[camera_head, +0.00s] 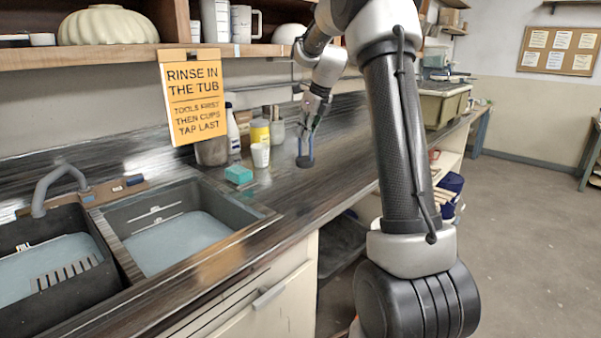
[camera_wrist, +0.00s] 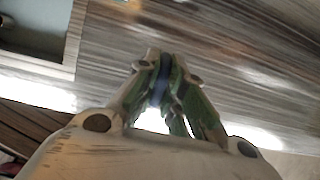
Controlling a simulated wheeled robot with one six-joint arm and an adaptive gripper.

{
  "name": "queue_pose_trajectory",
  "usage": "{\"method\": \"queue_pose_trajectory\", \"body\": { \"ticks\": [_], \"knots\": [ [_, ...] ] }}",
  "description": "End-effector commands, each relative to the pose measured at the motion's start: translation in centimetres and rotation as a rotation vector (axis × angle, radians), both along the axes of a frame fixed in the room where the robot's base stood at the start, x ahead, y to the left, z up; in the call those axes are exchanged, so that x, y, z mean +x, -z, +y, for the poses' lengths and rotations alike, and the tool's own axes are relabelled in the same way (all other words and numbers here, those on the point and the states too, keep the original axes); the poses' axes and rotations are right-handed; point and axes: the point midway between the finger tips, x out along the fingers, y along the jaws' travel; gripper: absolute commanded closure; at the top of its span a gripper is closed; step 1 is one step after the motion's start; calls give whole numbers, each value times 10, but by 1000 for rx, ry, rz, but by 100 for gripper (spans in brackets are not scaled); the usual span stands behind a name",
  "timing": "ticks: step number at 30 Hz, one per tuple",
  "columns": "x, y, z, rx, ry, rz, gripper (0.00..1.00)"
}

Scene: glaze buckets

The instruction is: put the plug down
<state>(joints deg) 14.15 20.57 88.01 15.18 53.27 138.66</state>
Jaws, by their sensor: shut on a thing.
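The plug (camera_head: 305,162) is a dark round disc with a blue upright loop on top. It shows in the head view over the wooden counter, to the right of the white cup. My gripper (camera_head: 308,131) points down and is shut on the blue loop. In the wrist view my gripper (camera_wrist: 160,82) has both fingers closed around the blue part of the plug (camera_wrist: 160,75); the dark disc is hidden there. The disc hangs level, at or just above the counter top (camera_head: 335,135); I cannot tell whether it touches.
A white cup (camera_head: 260,155), a teal sponge (camera_head: 238,175) and a yellow container (camera_head: 259,132) stand left of the plug. The sink basin (camera_head: 180,235) holds water at the front left. A yellow sign (camera_head: 194,100) hangs from the shelf. The counter right of the plug is clear.

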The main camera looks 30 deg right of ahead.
Motion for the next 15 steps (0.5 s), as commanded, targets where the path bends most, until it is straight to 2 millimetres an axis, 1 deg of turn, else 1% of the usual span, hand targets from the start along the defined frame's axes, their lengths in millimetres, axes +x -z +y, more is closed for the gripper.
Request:
{"method": "queue_pose_trajectory", "body": {
  "ticks": [1, 3, 6, 11, 15],
  "knots": [
    [-1, 11, 0, 1, 0, 5, 100],
    [-1, 26, 0, 1, 0, 5, 100],
    [-1, 40, 0, 0, 0, 3, 100],
    [0, 53, 0, 0, 0, 2, 100],
    [0, 74, 0, 1, 1, 2, 100]
  ]
}}
